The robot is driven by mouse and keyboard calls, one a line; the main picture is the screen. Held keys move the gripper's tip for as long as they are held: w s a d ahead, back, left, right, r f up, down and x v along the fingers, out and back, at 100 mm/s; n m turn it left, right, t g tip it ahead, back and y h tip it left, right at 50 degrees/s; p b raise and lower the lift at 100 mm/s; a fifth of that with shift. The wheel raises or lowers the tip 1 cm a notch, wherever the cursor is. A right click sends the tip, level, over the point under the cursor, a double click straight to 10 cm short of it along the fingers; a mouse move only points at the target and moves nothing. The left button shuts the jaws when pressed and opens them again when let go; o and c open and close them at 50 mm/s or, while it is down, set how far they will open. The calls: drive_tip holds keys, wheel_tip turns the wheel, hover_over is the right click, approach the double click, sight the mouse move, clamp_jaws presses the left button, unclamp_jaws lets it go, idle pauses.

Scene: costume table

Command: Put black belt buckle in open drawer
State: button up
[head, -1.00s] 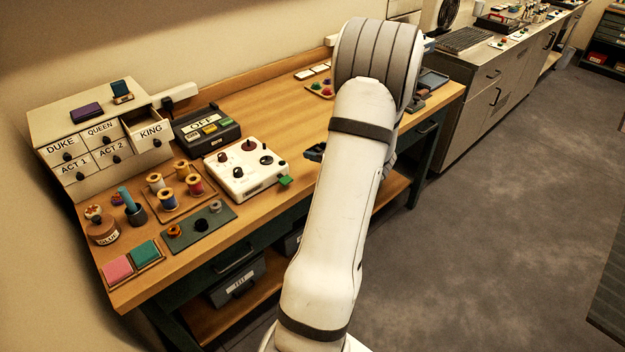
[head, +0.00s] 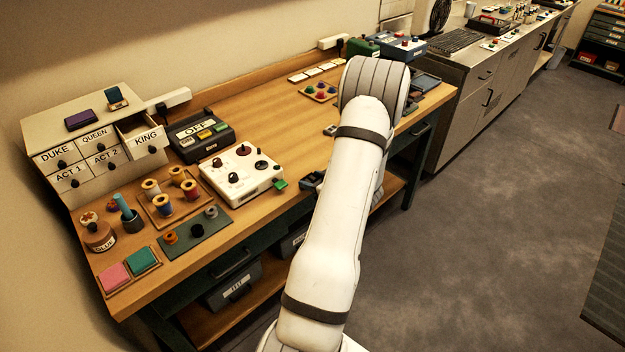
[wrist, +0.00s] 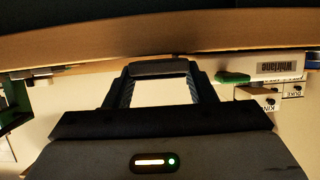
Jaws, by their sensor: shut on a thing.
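My gripper (head: 312,181) is mostly hidden behind my arm in the head view. Only a dark part shows beside the table's front edge, right of the white knob box. In the wrist view my gripper (wrist: 159,76) is shut on a dark bar-like thing (wrist: 158,68) spanning its fingertips. It looks like the black belt buckle, though its shape is unclear. The open drawer (head: 141,135), labelled KING, sticks out from the top right of the small cabinet (head: 70,125). The cabinet's labels appear upside down at right in the wrist view.
The white knob box (head: 243,172) with a green tab (head: 279,184) and a dark OFF box (head: 203,133) stand between my gripper and the cabinet. Thread spools on a tray (head: 157,208) and a dark mat (head: 190,250) lie in front of the drawers. The table's middle is clear.

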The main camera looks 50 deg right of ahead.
drive_tip(key=shift+f, duration=0.1)
drive_tip(key=shift+f, duration=0.2)
drive_tip(key=o, duration=1)
drive_tip(key=shift+r, duration=0.1)
drive_tip(key=shift+c, duration=0.2)
